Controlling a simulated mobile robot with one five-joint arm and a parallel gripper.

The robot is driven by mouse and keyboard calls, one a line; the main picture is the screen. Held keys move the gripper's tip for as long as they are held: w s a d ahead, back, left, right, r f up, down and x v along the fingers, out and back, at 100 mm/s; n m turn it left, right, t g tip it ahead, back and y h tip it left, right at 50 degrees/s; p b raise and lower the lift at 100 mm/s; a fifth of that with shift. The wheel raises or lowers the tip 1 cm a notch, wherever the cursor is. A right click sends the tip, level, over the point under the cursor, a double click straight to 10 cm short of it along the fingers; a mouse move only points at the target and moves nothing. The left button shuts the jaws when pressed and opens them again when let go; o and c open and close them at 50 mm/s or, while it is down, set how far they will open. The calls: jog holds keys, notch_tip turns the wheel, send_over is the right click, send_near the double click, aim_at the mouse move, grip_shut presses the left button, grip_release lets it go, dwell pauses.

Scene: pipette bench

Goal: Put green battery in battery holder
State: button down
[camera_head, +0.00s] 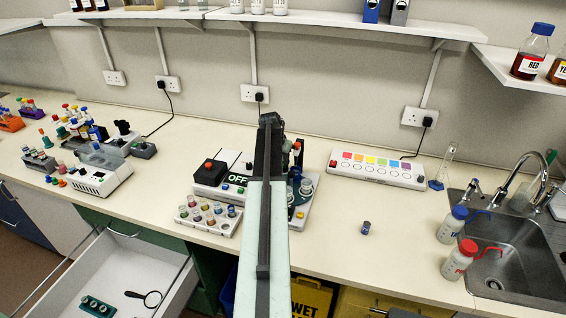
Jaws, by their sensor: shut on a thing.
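My arm rises through the middle of the picture. Its dark far end stands in front of the wall, and the jaws and anything in them are hidden behind the arm. I cannot make out a green battery. No battery holder can be told for sure. A teal block with round sockets (97,306) lies in the open drawer (120,262). A pale rack with several coloured-top cylinders (181,222) stands on the bench left of my arm. A small grey-blue cylinder (366,228) stands alone on the bench to the right.
A colour strip panel (377,169), two wash bottles (460,258) and a sink (525,262) are farther right. The bench front right of centre is mostly clear.

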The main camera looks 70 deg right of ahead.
jog(key=c, duration=1.2)
grip_release()
jog(key=shift+r, duration=0.1)
jog(key=shift+c, duration=0.2)
jog(key=shift+r, duration=0.1)
jog(key=p+v, duration=1.1)
jog(key=shift+a+r, duration=0.2)
jog(key=shift+r, duration=0.15)
